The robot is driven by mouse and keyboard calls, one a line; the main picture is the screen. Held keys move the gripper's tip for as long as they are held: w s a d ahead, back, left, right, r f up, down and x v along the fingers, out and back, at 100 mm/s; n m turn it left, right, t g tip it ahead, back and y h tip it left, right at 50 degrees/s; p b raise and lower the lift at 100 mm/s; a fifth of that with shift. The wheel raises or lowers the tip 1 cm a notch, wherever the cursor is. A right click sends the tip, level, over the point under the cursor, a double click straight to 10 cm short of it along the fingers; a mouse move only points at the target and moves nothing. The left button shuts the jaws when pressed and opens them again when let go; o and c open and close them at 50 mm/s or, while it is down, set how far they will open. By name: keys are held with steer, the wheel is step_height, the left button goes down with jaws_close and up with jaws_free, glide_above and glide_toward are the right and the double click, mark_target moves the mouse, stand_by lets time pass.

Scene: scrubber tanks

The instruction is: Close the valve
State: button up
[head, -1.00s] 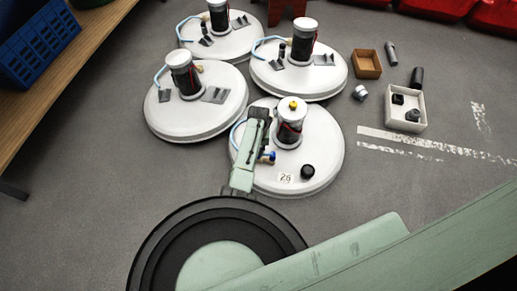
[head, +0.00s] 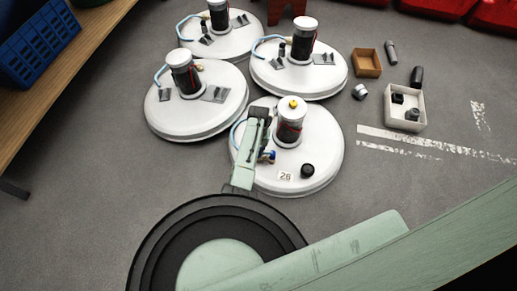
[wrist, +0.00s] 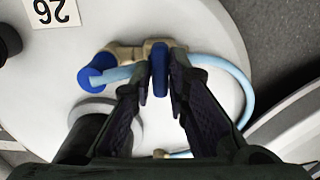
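The tank (head: 322,150) marked 26 has a white round lid and stands in front of the other tanks. In the wrist view, its lid (wrist: 60,75) carries a brass valve fitting (wrist: 128,53) with a blue handle (wrist: 160,72), a blue end piece (wrist: 92,77) and a light blue hose (wrist: 215,63). My gripper (wrist: 160,78) has its two dark fingers on either side of the blue handle, with what look like narrow gaps. In the head view, my arm's end (head: 255,125) hangs over the lid's left side and hides the handle.
Several similar tanks stand close behind, including one at the left (head: 215,115) and one at the right (head: 325,85). A white box (head: 418,122) and a brown box (head: 367,64) lie to the right with loose parts. Open grey floor (head: 420,185) is at the right.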

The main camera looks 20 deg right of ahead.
steer(key=o, duration=0.4)
steer(key=shift+c, duration=0.2)
step_height(320, 180, up, 12)
stand_by(0.4)
stand_by(0.4)
